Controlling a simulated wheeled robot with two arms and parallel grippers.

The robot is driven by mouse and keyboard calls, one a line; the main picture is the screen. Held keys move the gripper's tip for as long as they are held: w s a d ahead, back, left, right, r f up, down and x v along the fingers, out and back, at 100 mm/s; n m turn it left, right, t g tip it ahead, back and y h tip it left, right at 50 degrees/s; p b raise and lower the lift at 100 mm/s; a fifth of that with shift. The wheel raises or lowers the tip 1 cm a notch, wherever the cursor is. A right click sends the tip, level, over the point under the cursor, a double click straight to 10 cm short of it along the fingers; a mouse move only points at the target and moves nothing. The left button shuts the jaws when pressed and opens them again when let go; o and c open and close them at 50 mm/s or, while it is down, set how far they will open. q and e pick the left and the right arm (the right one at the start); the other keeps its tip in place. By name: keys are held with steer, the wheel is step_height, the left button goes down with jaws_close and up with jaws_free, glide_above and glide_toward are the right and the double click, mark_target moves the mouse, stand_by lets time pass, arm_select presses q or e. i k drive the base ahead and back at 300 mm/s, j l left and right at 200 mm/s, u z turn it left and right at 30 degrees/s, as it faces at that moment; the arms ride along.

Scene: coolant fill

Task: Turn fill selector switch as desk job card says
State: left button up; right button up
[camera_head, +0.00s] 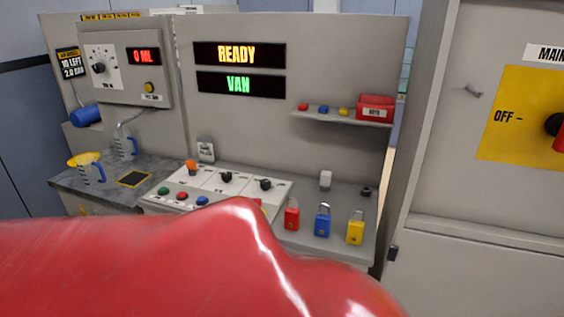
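A grey panel (125,85) at upper left carries a rotary knob (99,68) with a ring of marks, a red "0 ML" display (143,56) and a yellow button (149,87). The marks are too small to read. A white sloped console (205,190) in the middle holds two black knobs, one at left (227,177) and one at right (265,184), an orange knob (191,167) and several coloured buttons. I cannot tell for certain which knob is the fill selector. No readable desk job card shows. Neither gripper is in view.
A large glossy red shape (150,265) fills the foreground and hides the console's front. Screens read "READY" (240,54) and "VAN" (240,84). Jugs, one with a yellow funnel (84,159), stand on the left bench. Padlocks (323,220) stand right of the console. A yellow "OFF" plate (510,120) is far right.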

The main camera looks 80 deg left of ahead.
mark_target(227, 177)
steer(key=u, duration=3.15)
steer(key=i+j+u, duration=0.1)
steer(key=i, duration=0.2)
steer(key=i+j+u, duration=0.1)
steer(key=i+j, duration=0.1)
steer(key=i, duration=0.05)
